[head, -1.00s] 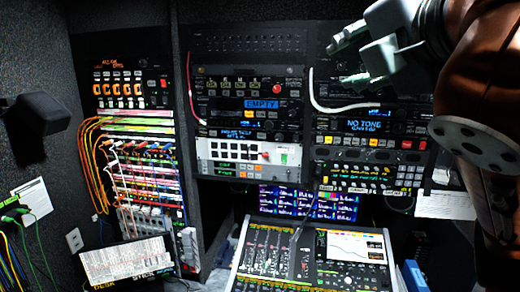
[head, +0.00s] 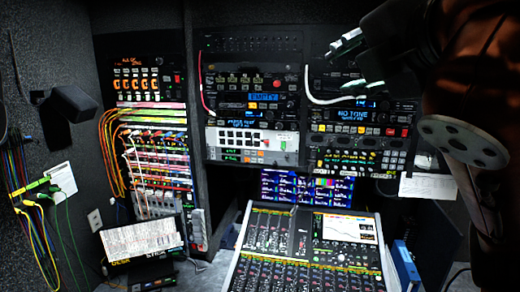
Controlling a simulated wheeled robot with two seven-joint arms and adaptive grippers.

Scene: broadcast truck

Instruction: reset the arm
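My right gripper (head: 346,64) shows at the upper right of the head view, at the end of my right arm, which comes in from the right edge. Its two pale fingers point left and stand apart, with a gap between them and nothing held. It is in front of the right-hand equipment rack (head: 398,143) and hides part of its upper units. I cannot tell whether it touches the rack. My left gripper is not in view.
A mixing console (head: 285,262) stands at the bottom centre. A patch bay (head: 160,160) with many cables fills the left rack. A printed sheet (head: 140,238) lies at lower left. A dark box-shaped fixture (head: 68,116) juts from the left wall. Loose cables (head: 30,205) hang there.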

